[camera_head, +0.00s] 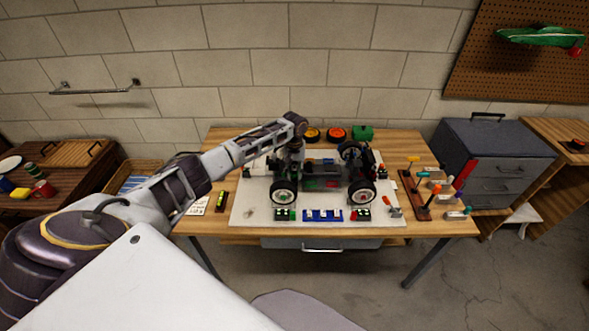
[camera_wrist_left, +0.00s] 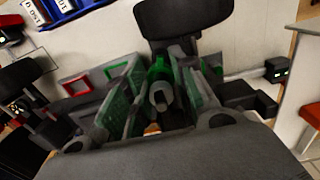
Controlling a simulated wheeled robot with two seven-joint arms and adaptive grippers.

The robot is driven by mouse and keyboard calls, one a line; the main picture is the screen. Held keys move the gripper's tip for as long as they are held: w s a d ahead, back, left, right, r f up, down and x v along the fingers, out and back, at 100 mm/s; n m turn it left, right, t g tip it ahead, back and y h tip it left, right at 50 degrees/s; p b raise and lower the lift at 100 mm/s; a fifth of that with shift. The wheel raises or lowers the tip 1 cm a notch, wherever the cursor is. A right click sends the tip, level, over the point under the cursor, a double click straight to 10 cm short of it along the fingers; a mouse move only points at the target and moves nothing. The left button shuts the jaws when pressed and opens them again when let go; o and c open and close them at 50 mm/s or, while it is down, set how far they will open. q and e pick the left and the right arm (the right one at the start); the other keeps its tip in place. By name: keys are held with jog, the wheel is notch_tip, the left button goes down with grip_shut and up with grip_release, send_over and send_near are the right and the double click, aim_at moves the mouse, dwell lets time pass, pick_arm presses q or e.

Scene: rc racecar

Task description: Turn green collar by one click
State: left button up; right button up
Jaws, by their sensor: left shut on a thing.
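The RC racecar (camera_head: 322,183) stands on a white mat (camera_head: 245,208) on the workbench. My left gripper (camera_head: 292,156) reaches down over the car's left end from above. In the left wrist view, the green collar (camera_wrist_left: 158,72) sits on an upright shock part between the two fingers of my left gripper (camera_wrist_left: 160,88). The gripper is shut on it. The fingers and the wrist hide part of the collar, and its ring marks are too small to read. In the head view the collar is hidden. My right gripper is in neither view.
Labelled blocks, including a blue one (camera_head: 322,215), line the mat's front. A tool rack (camera_head: 420,200) stands to the right. A grey drawer cabinet (camera_head: 492,155) is beyond the bench's right side.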

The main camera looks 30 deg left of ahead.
pick_arm(q)
jog(key=shift+m+p, duration=0.5)
jog(key=shift+m, duration=0.2)
jog(key=o, duration=1)
jog(key=shift+r, duration=0.1)
jog(key=shift+r, duration=5.9)
